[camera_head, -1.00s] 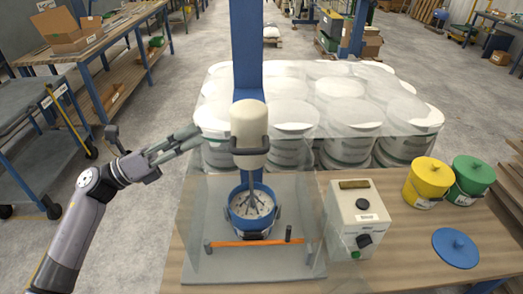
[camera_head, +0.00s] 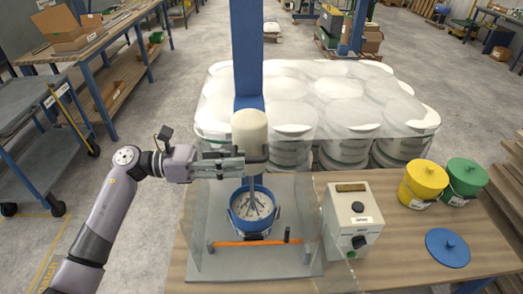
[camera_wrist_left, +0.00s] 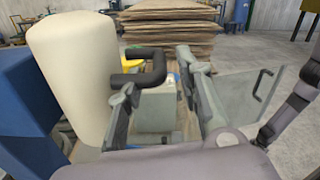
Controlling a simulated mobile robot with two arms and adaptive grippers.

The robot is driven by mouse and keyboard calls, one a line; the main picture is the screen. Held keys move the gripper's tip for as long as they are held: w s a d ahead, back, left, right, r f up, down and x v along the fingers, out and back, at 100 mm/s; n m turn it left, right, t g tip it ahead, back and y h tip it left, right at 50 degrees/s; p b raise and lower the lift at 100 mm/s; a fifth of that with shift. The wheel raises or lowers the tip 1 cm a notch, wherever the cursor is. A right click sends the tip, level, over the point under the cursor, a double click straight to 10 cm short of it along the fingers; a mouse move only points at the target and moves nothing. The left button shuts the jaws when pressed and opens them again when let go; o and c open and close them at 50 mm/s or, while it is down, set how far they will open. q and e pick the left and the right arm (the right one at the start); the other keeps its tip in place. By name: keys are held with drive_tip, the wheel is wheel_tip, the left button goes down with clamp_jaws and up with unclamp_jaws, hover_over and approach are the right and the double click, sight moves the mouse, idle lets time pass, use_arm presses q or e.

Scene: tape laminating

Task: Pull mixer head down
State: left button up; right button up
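The mixer head (camera_head: 249,128) is a cream cylinder on a blue column (camera_head: 247,60), with a dark handle on its front; the handle (camera_wrist_left: 153,66) shows clearly in the left wrist view. A whisk (camera_head: 251,205) hangs from the head into a blue bucket (camera_head: 235,218) of pale material. My left gripper (camera_head: 243,163) is at the handle level, over the lower part of the head. In the left wrist view its fingers (camera_wrist_left: 160,85) are apart, with the handle's bend around their tips. I cannot tell whether they touch it. My right gripper is out of view.
Clear guard panels (camera_head: 310,215) flank the bucket, and an orange bar (camera_head: 250,241) crosses in front. A control box (camera_head: 352,215) stands right. Yellow (camera_head: 423,180) and green (camera_head: 466,178) buckets and a blue lid (camera_head: 447,248) are farther right. White tubs (camera_head: 345,115) stand behind.

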sight(261, 160)
use_arm(q)
drive_tip(key=d+p, duration=0.1)
drive_tip(key=d, duration=0.3)
drive_tip(key=shift+d+r+p, duration=0.15)
drive_tip(key=shift+d+p, duration=0.2)
drive_tip(key=shift+d, duration=0.85)
drive_tip(key=shift+c, duration=0.2)
clamp_jaws()
